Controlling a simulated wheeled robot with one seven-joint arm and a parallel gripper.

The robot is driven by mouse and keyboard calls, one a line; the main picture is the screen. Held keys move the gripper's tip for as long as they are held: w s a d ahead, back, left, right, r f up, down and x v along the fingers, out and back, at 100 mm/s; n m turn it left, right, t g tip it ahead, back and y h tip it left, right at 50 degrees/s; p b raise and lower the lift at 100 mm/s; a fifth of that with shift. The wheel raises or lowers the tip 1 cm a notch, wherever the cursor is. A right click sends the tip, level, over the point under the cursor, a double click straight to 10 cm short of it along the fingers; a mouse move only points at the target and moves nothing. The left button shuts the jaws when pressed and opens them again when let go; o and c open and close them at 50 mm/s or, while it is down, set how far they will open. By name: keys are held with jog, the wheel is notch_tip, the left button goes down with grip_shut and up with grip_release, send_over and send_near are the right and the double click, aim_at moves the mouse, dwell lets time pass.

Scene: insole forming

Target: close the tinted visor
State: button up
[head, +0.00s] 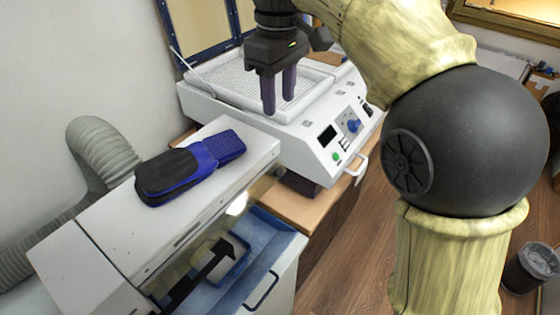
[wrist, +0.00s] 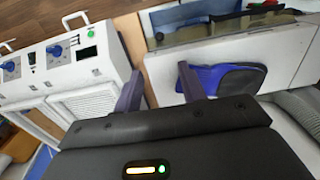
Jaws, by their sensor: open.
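The tinted visor (head: 246,197) appears as a see-through brownish strip along the front edge of the white machine (head: 200,215) at left. It stands out from the housing above an open bay with a blue tray (head: 285,240) and a black rail. The visor also shows in the wrist view (wrist: 225,32), with the tray beyond it. Its exact angle is hard to tell. My gripper (head: 279,104) is open and empty, up and behind the visor, in front of the white forming press. In the wrist view my gripper's fingers (wrist: 159,80) point towards the gap between the two machines.
A blue and black padded piece (head: 185,168) lies on top of the white machine. The forming press (head: 325,125) has knobs, a front handle and a raised blue-framed lid. A grey hose (head: 100,150) runs at left. Open floor lies at right, with a bin (head: 532,268).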

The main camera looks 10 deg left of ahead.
aim_at(280, 171)
notch_tip(280, 171, down, 18)
jog(key=shift+r, duration=0.25)
grip_shut()
dwell(0.7)
